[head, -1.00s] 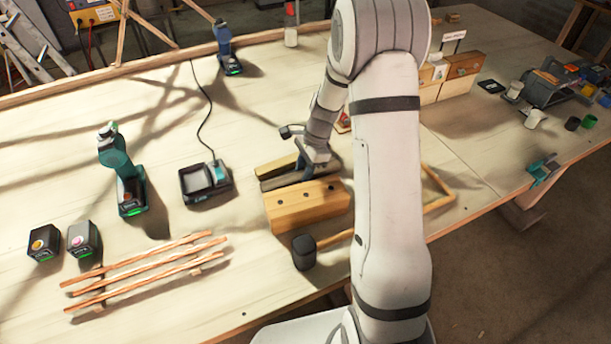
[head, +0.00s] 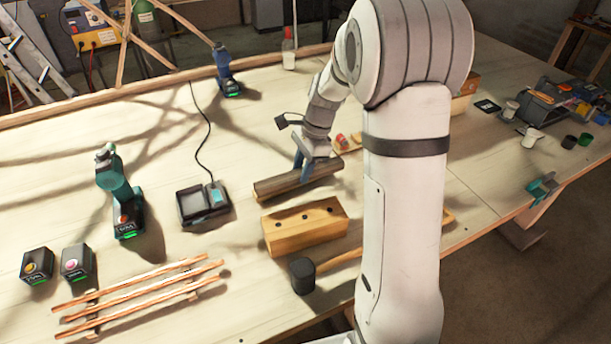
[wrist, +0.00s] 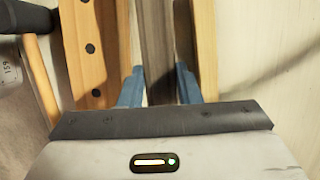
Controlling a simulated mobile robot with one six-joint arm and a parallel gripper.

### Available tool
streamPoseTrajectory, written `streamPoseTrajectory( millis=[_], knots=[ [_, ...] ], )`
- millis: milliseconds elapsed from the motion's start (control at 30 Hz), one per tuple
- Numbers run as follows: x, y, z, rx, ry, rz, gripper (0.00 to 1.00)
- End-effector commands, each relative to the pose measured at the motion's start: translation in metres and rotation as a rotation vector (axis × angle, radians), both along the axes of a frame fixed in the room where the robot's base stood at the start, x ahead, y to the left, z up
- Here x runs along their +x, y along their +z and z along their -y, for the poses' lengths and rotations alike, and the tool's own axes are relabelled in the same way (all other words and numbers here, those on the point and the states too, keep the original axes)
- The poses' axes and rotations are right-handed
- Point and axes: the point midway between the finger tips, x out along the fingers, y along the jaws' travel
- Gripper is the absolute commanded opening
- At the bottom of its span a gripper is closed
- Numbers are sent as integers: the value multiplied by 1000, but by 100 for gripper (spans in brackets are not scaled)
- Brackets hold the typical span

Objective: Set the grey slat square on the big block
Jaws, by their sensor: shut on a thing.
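The grey slat (head: 300,181) is between the fingers of my gripper (head: 313,158), which is shut on it. In the head view it looks raised off the table, behind a long wooden block (head: 305,228) with several dark holes in its top. In the wrist view the grey slat (wrist: 157,45) runs between my blue fingers (wrist: 160,85), with the holed block (wrist: 95,45) to its left, apart from it. A yellowish slat (wrist: 204,45) lies close on its right. Another wooden block (head: 465,83) at the back right is mostly hidden by my arm; I cannot tell which block is the bigger.
A mallet (head: 302,275) lies in front of the holed block. A charger (head: 203,203) and a green drill (head: 120,195) stand to the left. Several thin laths (head: 140,298) lie at the front left. Bare table lies between charger and block.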

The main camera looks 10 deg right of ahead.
Motion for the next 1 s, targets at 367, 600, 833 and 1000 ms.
streamPoseTrajectory(
  millis=[367, 600, 833, 1000],
  knots=[
    [-88, 46, -13, 0, 3, 0, 5],
    [-97, 36, -14, -1, 3, 0, 5],
    [-97, 14, -14, 0, 3, -1, 5],
    [-97, -4, -14, 0, 3, -1, 5]
  ],
)
